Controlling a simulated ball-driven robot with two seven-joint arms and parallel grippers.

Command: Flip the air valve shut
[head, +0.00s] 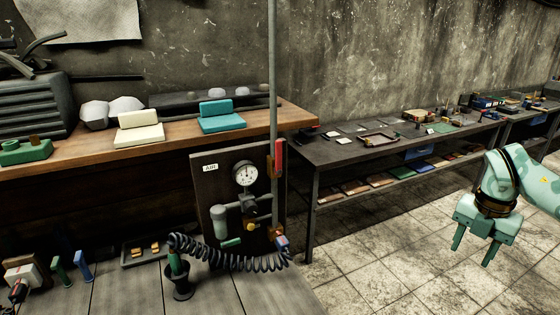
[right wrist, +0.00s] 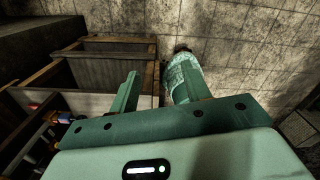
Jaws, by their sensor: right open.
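The air panel (head: 212,200) is a dark upright board with a white AIR label, a round pressure gauge (head: 245,173) and grey pipe fittings. A red lever (head: 278,157), which looks like the air valve's handle, stands upright along the vertical pipe (head: 272,80) at the panel's right edge. My right gripper (head: 472,256) is open and empty, pointing down over the tiled floor, far to the right of the panel. Its fingers also show in the right wrist view (right wrist: 158,92), with nothing between them. The valve does not show clearly there. My left gripper is not in view.
A coiled black hose (head: 235,262) hangs below the panel to a stand on the grey boards. A wooden bench (head: 75,165) lies left and a dark metal table (head: 345,155) right of the pipe. Tiled floor (head: 385,265) is free between table and gripper.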

